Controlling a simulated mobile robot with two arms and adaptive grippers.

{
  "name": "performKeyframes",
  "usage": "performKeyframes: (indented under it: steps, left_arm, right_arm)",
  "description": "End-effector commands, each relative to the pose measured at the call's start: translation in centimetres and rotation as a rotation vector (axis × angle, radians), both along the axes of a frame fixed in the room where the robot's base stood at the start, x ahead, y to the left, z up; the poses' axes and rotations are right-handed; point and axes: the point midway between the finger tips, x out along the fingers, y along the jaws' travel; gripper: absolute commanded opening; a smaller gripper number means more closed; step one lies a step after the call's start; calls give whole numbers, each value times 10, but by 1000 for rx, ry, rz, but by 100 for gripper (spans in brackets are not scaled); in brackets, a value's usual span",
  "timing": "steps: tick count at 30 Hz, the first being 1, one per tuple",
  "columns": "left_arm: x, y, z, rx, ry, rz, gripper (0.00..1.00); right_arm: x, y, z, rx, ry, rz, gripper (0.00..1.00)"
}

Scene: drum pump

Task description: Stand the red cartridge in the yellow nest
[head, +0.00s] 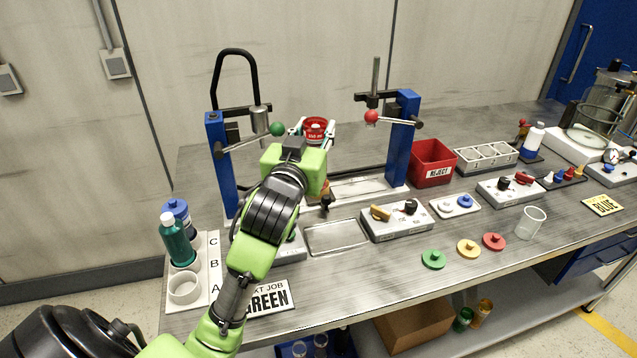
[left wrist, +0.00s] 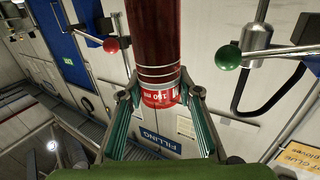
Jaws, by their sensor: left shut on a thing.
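My left gripper (head: 316,138) is shut on the red cartridge (head: 315,126) and holds it above the bench between two blue posts. In the left wrist view the cartridge (left wrist: 158,35) is a dark red tube with metal bands and a red label, and the gripper's fingers (left wrist: 160,98) close on its label end. Below the gripper in the head view is a small orange-yellow part (head: 326,190), mostly hidden by my arm; I cannot tell if it is the yellow nest. My right gripper is not in view.
A green-knobbed lever (head: 277,129) and a red-knobbed lever (head: 371,116) flank the gripper on the blue posts. A red reject bin (head: 432,163) stands to the right. An empty metal tray (head: 336,237) and a switch box (head: 397,221) lie in front.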

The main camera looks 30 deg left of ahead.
Motion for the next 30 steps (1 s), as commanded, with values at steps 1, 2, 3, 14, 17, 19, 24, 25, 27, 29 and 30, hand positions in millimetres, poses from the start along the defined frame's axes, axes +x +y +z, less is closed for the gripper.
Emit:
performKeyframes:
  steps: [1, 2, 3, 14, 17, 19, 24, 25, 27, 29, 30]
  left_arm:
    - [6, 5, -2, 2, 2, 3, 0]
    - [10, 7, -4, 2, 2, 3, 0]
    - [17, 12, -8, 2, 3, 3, 0]
    - [85, 51, -56, 0, 4, 1, 0]
    - [97, 58, -72, -1, 2, 1, 0]
    - [104, 62, -81, 0, 0, 0, 0]
    - [111, 66, -91, 0, -2, 0, 0]
    - [113, 67, -94, -1, 0, 0, 0]
    - [115, 68, -104, -1, 3, 0, 0]
    - [115, 68, -112, -1, 2, -1, 0]
    - [115, 68, -118, -2, 2, -1, 0]
  right_arm:
    - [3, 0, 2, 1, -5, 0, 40]
    - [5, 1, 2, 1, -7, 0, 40]
    - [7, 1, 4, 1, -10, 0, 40]
    - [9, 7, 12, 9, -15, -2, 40]
    - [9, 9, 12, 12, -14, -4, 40]
    - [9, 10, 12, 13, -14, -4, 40]
    - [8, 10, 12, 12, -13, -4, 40]
    - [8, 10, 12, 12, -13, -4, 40]
    - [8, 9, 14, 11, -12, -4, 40]
    - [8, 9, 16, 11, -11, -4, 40]
    - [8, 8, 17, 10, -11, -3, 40]
